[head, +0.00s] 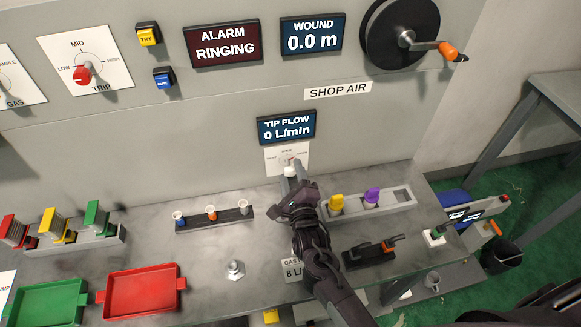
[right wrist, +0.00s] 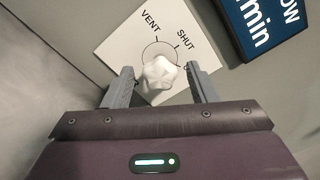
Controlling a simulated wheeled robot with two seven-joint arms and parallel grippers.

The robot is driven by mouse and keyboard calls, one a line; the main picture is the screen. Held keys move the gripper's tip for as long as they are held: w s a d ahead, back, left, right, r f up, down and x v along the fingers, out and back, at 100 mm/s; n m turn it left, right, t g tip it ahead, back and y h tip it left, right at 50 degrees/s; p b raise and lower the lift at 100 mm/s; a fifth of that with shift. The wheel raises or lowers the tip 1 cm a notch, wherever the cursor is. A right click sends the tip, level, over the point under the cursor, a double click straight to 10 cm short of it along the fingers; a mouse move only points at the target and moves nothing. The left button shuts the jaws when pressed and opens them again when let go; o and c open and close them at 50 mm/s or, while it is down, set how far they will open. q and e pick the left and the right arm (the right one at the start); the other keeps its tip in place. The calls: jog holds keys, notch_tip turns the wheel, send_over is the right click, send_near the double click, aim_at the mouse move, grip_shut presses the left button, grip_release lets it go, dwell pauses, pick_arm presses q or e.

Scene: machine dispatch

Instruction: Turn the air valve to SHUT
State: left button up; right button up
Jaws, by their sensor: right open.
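The air valve is a white lobed knob (right wrist: 160,76) on a white plate (right wrist: 133,42), seen in the right wrist view. The plate reads VENT and SHUT, with a third label mostly hidden by a finger. In the head view the plate (head: 275,160) sits on the panel below the TIP FLOW display. My right gripper (right wrist: 158,72) is open, one finger on each side of the knob, with gaps showing. It also shows in the head view (head: 292,174), in front of the plate's lower part. I cannot tell which label the knob points to. My left gripper is out of view.
The TIP FLOW display (head: 287,127) reads 0 L/min, just above the plate. A rack of small cups (head: 214,220) stands left of my right arm. A tray with yellow and purple pieces (head: 400,199) and an orange-handled block (head: 371,251) stand right of it.

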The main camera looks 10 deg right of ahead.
jog(key=shift+w, duration=0.85)
jog(key=shift+s, duration=0.1)
jog(key=shift+c, duration=0.5)
jog(key=c, duration=0.9)
jog(key=shift+o, duration=0.2)
